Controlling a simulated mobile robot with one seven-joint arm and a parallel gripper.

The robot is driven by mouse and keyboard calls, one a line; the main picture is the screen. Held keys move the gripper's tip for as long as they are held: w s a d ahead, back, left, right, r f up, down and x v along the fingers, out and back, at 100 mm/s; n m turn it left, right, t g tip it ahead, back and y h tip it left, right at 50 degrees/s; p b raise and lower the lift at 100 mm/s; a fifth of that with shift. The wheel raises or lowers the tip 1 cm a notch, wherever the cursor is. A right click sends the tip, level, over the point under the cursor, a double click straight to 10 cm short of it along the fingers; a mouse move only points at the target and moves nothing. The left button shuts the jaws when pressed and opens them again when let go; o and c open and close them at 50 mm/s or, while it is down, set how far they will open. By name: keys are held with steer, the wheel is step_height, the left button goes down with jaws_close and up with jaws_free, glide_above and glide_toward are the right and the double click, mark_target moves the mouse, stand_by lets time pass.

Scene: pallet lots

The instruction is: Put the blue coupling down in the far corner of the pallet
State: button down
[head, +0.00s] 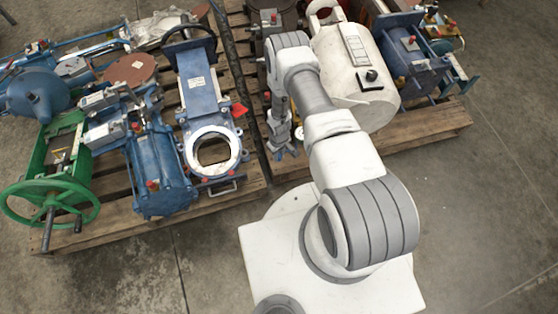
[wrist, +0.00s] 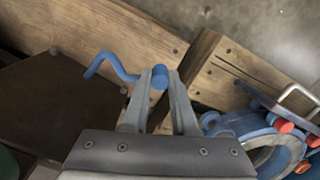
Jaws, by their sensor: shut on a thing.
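My gripper (wrist: 160,85) is shut on a small blue round piece, the blue coupling (wrist: 160,77), which shows between the fingertips in the wrist view. A bent blue rod (wrist: 110,65) runs left from the left finger; I cannot tell whether it belongs to the coupling. Below the grip lie the boards of a wooden pallet (wrist: 140,40); contact cannot be made out.
The left pallet carries a blue gate valve (head: 195,90), a blue cylinder unit (head: 160,165) and a green handwheel (head: 50,205). The right pallet carries a white tank (head: 350,75) and a blue machine (head: 410,55). A dark brown plate (wrist: 50,105) lies left in the wrist view. Bare floor (head: 500,200) is at the right.

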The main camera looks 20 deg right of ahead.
step_height(320, 180, down, 4)
steer(key=shift+f+b, duration=0.2)
steer(key=shift+b, duration=0.7)
steer(key=c, duration=0.7)
jaws_free()
steer(key=shift+r, duration=0.1)
